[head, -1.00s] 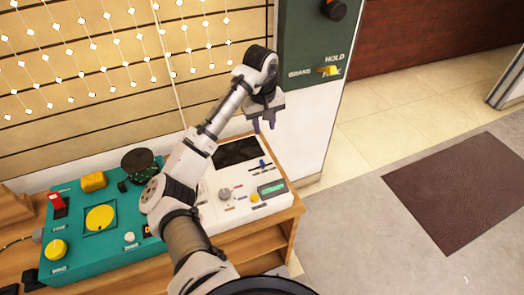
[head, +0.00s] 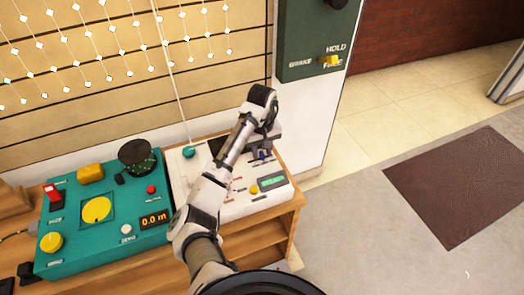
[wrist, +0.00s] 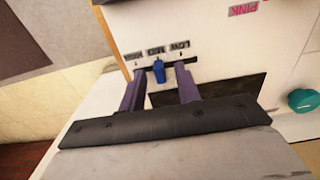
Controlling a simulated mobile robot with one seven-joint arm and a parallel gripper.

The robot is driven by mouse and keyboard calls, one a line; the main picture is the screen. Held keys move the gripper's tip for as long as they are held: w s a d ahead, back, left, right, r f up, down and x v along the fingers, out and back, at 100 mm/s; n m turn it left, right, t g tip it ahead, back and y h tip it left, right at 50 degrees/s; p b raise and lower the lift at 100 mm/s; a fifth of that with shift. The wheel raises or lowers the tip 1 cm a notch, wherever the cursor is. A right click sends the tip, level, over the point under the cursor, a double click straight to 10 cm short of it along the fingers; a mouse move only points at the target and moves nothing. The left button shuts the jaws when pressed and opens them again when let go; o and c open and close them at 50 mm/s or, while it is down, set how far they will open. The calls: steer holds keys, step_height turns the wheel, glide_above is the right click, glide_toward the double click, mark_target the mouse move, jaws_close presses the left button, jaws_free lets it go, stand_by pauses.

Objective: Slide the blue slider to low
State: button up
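The blue slider (wrist: 158,71) is a small upright knob on the white panel (wrist: 205,30). In the wrist view it stands by the middle label, MED, with LOW (wrist: 180,46) to its right and HIGH (wrist: 133,55) to its left. My gripper (wrist: 159,69) is open, with one dark purple finger on each side of the slider. Small gaps show between the fingers and the slider. In the head view my gripper (head: 261,154) is down at the panel and mostly covers the slider.
A black screen (wrist: 215,85) lies behind the fingers in the wrist view. A teal control box (head: 70,245) stands to the left.

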steer(key=shift+f, duration=0.1)
jaws_close()
steer(key=shift+w, duration=0.1)
stand_by(0.3)
